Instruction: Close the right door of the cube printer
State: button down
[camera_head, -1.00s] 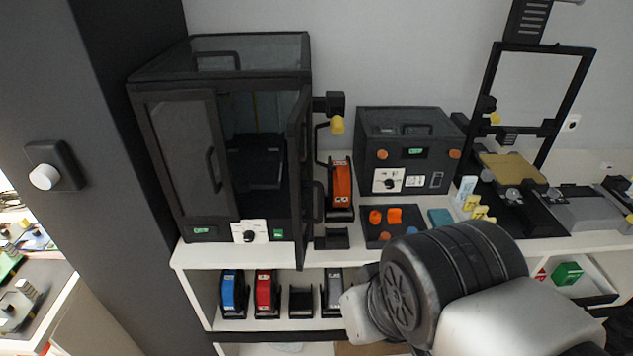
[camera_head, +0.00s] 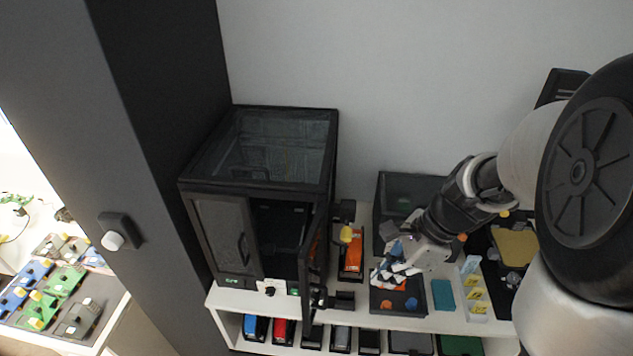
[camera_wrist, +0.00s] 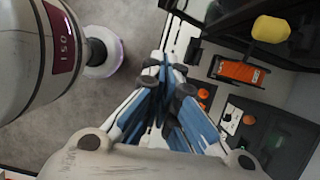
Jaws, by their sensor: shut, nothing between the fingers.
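The cube printer (camera_head: 262,150) is a black-framed box with clear panels, standing at the left end of the white shelf unit. Its left door (camera_head: 222,238) is shut. Its right door (camera_head: 316,245) stands open, swung out toward the camera and seen nearly edge-on, with a dark handle on its right side. The dark inside shows through the right half of the front. My gripper (camera_head: 379,277) is shut and empty, to the right of the open door and apart from it, above the small parts tray. In the wrist view the closed fingers (camera_wrist: 160,72) have blue and white parts.
The parts tray (camera_head: 378,302) lies below my gripper. A dark pillar (camera_head: 140,150) stands left of the printer.

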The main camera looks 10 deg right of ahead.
jog(key=w+a+f+b, duration=0.2)
jog(key=a+f, duration=0.5)
jog(key=f, duration=0.2)
jog(key=shift+w+a+f, duration=0.15)
jog(key=shift+a, duration=0.05)
jog(key=shift+w+a, duration=0.1)
dwell(0.3)
